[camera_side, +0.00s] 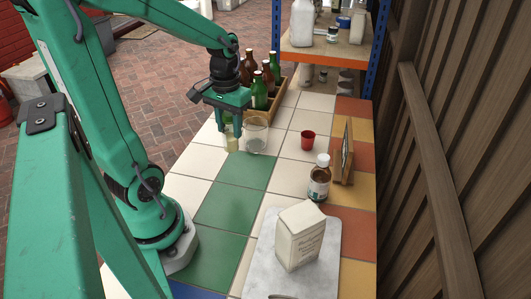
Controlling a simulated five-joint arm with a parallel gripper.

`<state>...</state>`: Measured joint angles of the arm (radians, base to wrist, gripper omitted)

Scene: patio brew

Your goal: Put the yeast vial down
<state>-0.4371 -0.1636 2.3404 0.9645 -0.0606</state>
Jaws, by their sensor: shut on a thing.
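The yeast vial (232,145) looks like a small, pale yellowish clear container. My gripper (231,130) points down with its fingers shut on the upper part of the vial. The vial looks upright, low over the tiled table (233,207). I cannot tell whether its base touches the tiles. A clear glass jar (257,138) stands just right of the vial, very close to it.
A wooden crate of bottles (270,88) stands behind the gripper. A red cup (307,140), a brown bottle (319,180) and a small wooden stand (344,160) are to the right. A carton (298,236) stands on a marble board (260,262) in front. The green tiles are clear.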

